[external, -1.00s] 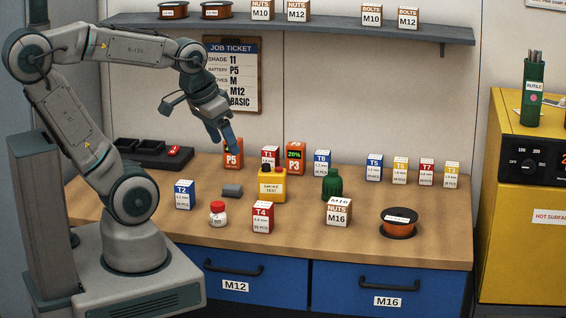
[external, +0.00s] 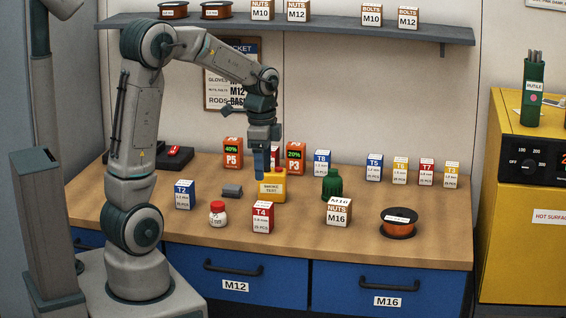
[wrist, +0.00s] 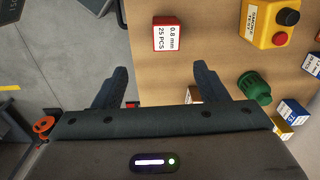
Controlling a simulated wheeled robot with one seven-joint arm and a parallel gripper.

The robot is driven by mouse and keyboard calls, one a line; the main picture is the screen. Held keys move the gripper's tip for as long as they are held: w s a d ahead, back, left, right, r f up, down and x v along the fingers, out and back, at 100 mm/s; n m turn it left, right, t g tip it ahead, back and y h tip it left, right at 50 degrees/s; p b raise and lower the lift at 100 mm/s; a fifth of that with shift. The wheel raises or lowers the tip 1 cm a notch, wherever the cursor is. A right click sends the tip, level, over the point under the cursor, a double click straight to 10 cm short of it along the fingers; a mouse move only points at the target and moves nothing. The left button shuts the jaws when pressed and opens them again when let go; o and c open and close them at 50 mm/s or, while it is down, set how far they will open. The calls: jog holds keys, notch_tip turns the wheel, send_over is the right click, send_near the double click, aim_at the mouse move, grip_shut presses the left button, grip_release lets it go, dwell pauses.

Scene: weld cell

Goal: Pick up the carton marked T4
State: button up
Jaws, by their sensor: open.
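The carton marked T4 (external: 263,217), white with a red top band, stands upright near the bench's front edge. In the wrist view a red-and-white carton reading 0.8 mm, 25 PCS (wrist: 167,36), matching its place, lies beyond the fingers; its T mark does not show. My gripper (external: 267,172) points down, open and empty, above and behind T4, in front of the back row in the picture. Its fingers also show spread apart in the wrist view (wrist: 160,86). They are clear of T4.
A yellow smoke test box (external: 272,186) stands just behind T4. A white jar with a red lid (external: 218,214) is to its left, and a NUTS M16 box (external: 338,213) and green bottle (external: 332,184) to its right. The bench front (external: 295,246) is bare.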

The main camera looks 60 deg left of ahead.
aim_at(263, 217)
jog(key=f, duration=0.1)
jog(key=w+a+f, duration=0.1)
jog(key=shift+a+f+m, duration=0.15)
jog(key=shift+f+m, duration=0.25)
notch_tip(263, 217, down, 8)
jog(key=shift+r+p, duration=0.2)
jog(key=shift+p, duration=0.1)
jog(key=shift+s+f+p, duration=0.15)
jog(key=shift+f+p, duration=0.55)
jog(key=shift+f, duration=1.95)
jog(key=c, duration=1.1)
